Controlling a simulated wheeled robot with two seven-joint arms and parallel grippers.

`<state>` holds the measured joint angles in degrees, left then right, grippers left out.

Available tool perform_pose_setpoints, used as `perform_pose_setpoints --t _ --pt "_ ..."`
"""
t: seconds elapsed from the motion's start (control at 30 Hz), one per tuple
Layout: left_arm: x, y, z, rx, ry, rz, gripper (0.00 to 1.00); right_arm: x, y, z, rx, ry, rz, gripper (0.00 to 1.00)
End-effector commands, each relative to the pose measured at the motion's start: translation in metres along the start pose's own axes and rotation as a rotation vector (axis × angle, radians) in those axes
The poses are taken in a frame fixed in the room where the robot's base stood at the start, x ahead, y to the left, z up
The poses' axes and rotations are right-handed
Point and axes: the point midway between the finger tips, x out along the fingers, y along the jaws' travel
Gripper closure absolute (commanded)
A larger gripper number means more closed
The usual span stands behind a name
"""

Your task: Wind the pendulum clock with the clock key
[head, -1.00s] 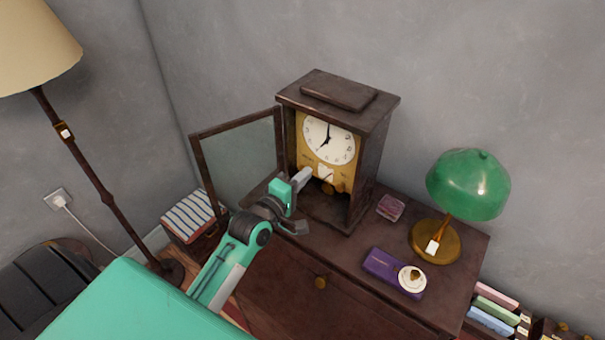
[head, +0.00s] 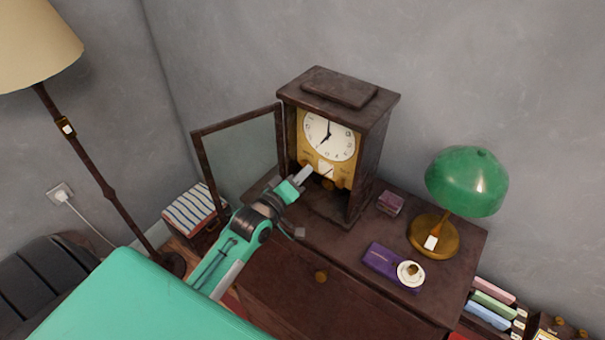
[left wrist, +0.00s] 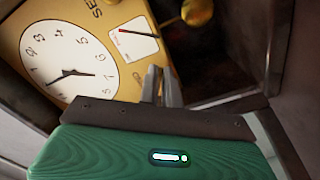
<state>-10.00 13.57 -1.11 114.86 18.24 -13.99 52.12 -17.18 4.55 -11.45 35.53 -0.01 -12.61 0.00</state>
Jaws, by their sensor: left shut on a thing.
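The pendulum clock (head: 385,130) is a dark wooden case with a white dial (head: 329,137) on a gold face plate. Its glass door (head: 240,160) stands open to the left. My left gripper (head: 307,172) is at the clock's open front, below the dial, and is shut. In the left wrist view its fingers (left wrist: 162,88) are close together in front of the gold plate, beside the dial (left wrist: 68,65). The held thing, taken to be the clock key, is hidden by the fingers. I cannot tell whether it touches the plate. My right gripper is not in view.
The clock stands on a dark wooden cabinet (head: 350,285). To its right are a small dark red box (head: 390,203), a purple box (head: 383,259), a white saucer (head: 404,280) and a green lamp (head: 467,182). A floor lamp (head: 87,155) stands left.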

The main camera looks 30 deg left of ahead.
Motion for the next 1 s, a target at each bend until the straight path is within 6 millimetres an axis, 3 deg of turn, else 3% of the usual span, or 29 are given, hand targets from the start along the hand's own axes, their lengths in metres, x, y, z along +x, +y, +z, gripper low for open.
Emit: perform_pose_setpoints --t 0.3,0.43,0.77,1.0 --pt "0.0 0.0 0.0 0.001 0.001 0.001 1.0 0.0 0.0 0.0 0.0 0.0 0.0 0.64" --pt "0.0 0.0 0.0 0.0 0.001 0.001 0.73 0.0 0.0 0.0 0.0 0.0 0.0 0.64" --pt "-0.002 -0.001 0.0 0.0 0.0 0.0 0.73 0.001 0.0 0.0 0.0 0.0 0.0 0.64" --pt "-0.031 -0.004 0.002 -0.001 -0.001 -0.001 0.73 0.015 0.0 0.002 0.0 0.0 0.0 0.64"
